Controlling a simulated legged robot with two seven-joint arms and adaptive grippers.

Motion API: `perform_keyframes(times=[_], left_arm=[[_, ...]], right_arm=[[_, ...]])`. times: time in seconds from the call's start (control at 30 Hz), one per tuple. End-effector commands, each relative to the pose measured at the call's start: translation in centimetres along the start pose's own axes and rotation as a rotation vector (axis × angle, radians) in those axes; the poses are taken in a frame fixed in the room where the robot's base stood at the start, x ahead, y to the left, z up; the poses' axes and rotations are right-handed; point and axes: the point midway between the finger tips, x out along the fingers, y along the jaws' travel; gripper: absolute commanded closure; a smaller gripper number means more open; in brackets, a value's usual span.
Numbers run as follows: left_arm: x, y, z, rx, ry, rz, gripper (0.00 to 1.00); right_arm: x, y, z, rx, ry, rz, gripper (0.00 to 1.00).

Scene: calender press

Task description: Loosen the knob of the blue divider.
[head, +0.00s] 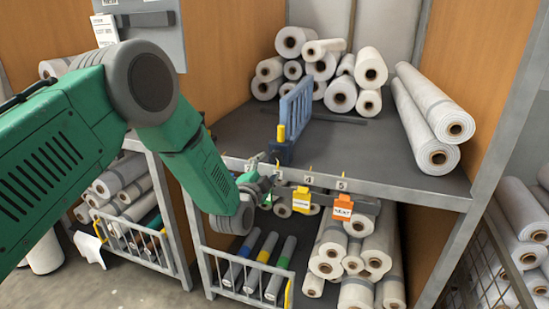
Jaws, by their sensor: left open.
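The blue divider (297,105) stands upright on the dark shelf, its slatted panel running back from the shelf's front edge. A yellow knob (281,133) shows at its front end, above the blue foot. My left gripper (265,168) is at the shelf's front edge, just below and left of the divider's foot. It is open and looks empty, and it is apart from the knob. My arm hides part of the shelf edge and the left bay. My right gripper is not in view.
Several white rolls (340,98) are stacked at the back of the shelf, and long rolls (431,115) lie at its right. A yellow tag (301,201) and an orange tag (343,208) hang below the front edge.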

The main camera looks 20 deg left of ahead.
Motion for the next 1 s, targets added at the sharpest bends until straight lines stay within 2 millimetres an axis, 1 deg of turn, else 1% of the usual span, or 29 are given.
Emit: perform_keyframes(times=[0.03, 0.2, 0.3, 0.4, 0.57, 0.83, 0.87, 0.9, 0.97, 1.0], left_arm=[[1.1, 0.1, -0.1, -0.001, 0.001, -0.002, 0.47], [4.2, 0.0, 0.1, -0.002, 0.001, -0.002, 0.47], [5.6, 0.0, 0.2, -0.003, 0.000, -0.001, 0.47], [6.5, 0.0, 0.3, -0.004, 0.000, 0.000, 0.47], [7.2, -0.1, 0.2, -0.004, 0.000, 0.001, 0.47], [7.3, 0.0, 0.0, -0.001, 0.000, 0.002, 0.47], [7.3, 0.0, 0.0, -0.001, 0.000, 0.002, 0.58], [7.3, 0.0, 0.0, -0.001, 0.000, 0.002, 0.72], [7.3, 0.0, 0.0, -0.001, 0.000, 0.002, 0.93], [7.3, 0.1, 0.0, -0.001, 0.000, 0.003, 0.99]], right_arm=[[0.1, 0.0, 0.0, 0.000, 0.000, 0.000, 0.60], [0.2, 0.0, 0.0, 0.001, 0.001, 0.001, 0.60], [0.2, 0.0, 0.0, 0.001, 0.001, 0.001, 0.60], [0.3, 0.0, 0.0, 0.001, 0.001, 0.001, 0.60], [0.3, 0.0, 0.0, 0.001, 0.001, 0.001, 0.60], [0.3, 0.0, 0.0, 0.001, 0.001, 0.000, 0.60], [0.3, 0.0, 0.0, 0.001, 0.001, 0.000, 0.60], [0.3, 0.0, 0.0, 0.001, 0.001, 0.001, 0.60], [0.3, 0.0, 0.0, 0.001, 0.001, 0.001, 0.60], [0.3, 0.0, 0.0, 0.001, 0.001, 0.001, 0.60]])
